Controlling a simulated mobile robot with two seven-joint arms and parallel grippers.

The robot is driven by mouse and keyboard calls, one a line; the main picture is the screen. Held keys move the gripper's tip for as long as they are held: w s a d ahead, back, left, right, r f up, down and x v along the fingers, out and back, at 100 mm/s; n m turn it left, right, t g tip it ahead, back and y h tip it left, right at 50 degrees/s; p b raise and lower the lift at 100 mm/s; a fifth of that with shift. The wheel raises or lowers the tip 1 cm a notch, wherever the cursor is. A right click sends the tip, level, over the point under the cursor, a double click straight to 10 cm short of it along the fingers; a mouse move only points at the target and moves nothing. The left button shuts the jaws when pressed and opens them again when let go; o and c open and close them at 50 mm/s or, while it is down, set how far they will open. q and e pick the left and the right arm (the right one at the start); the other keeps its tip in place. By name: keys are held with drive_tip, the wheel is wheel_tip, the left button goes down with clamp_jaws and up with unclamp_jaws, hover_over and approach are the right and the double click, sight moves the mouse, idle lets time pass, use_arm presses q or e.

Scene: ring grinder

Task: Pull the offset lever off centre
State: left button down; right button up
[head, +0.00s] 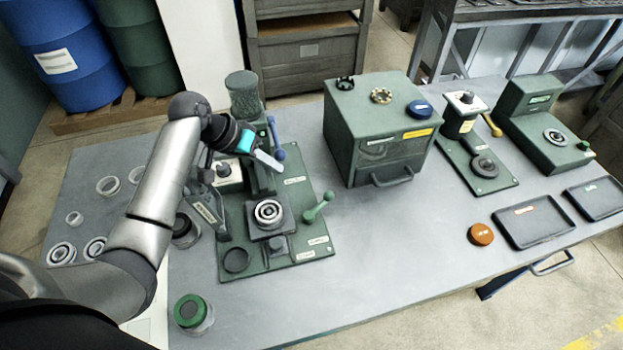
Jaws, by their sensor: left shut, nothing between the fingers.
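The green ring grinder (288,238) stands on the grey bench, left of centre. It has a blue-handled lever (276,138) beside its column and a green ball-ended lever (319,208) on the right of its base. I cannot tell by label which one is the offset lever. A ringed metal piece (268,211) sits on the grinder's square block. My left gripper (270,162) is shut and empty, pointing right, close to the blue lever's lower end. Whether it touches the lever cannot be told. My forearm hides part of the grinder's left side. My right gripper is out of view.
A green box (376,140) with a front handle stands right of the grinder. Further right are a device with a yellow lever (491,125), a green gauge stand (546,125) and dark trays (535,222). Loose rings (108,186) lie at left. The front middle bench is clear.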

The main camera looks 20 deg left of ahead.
sight(319, 206)
use_arm(q)
drive_tip(key=b+x, duration=0.1)
drive_tip(key=x, duration=0.9)
drive_tip(key=shift+d+f+b, duration=0.15)
drive_tip(key=shift+d+b, duration=0.1)
drive_tip(key=shift+b, duration=0.05)
drive_tip(key=d, duration=0.2)
drive_tip(key=shift+s+d+f+p, duration=0.1)
drive_tip(key=shift+d+p, duration=0.15)
drive_tip(key=shift+p, duration=0.05)
drive_tip(key=shift+d+f, duration=0.15)
drive_tip(key=shift+d, duration=0.4)
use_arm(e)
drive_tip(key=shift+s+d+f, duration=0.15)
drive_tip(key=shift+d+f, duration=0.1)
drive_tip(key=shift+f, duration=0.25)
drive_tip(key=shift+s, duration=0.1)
